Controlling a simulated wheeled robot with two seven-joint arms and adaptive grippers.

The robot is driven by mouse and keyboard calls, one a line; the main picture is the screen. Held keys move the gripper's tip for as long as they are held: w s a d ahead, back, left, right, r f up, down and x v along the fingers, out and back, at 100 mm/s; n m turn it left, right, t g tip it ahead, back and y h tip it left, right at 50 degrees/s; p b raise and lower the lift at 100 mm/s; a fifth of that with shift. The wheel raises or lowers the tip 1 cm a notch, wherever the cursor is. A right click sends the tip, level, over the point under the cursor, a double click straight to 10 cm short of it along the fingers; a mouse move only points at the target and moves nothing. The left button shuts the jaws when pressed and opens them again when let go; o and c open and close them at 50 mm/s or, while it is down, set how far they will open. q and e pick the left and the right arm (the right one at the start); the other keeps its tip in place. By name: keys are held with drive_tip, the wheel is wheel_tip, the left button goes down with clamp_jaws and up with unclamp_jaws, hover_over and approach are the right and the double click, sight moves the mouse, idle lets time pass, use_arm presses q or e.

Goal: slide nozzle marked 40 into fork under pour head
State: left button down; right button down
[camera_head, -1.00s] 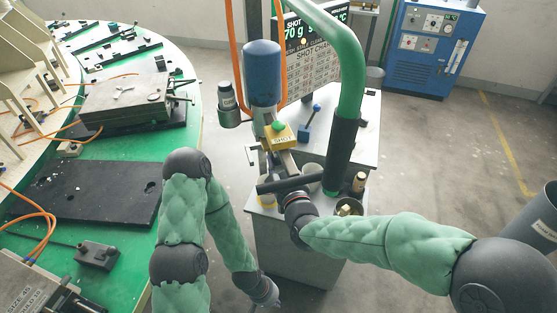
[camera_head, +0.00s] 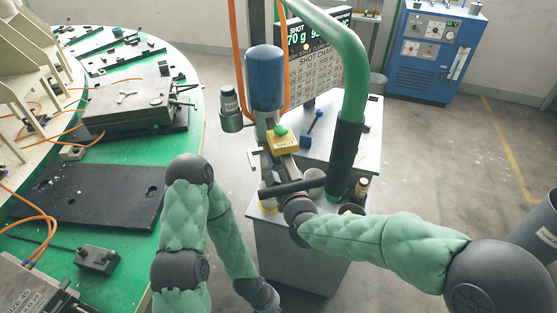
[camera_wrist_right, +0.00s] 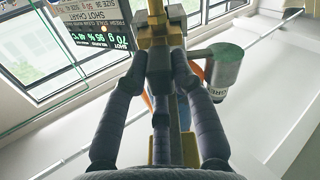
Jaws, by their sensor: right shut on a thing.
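The pour head is a blue cylinder (camera_head: 264,78) with a yellow SHOT box (camera_head: 283,141) and a green button below it. My right gripper lies just below the box in the head view, its fingers mostly hidden by the wrist and a black bar. In the right wrist view my right gripper (camera_wrist_right: 166,62) is shut on a brass piece, seemingly the nozzle (camera_wrist_right: 157,34), close under the pour head parts. Its marking is not readable, and I cannot tell whether it touches the fork. My left gripper (camera_head: 266,298) hangs low at the bottom edge, its fingers unclear.
A green pipe with a black sleeve (camera_head: 345,150) stands right of the pour head. The green carousel table (camera_head: 135,231) is at left. A labelled canister (camera_wrist_right: 224,68) is beside my right gripper.

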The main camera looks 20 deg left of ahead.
drive_tip(key=shift+b+x, duration=0.35)
drive_tip(key=shift+x, duration=1.3)
drive_tip(key=c, duration=1)
unclamp_jaws()
drive_tip(key=shift+r, duration=0.1)
drive_tip(key=shift+o, duration=0.2)
drive_tip(key=v, duration=1.2)
drive_tip(key=shift+f, duration=0.2)
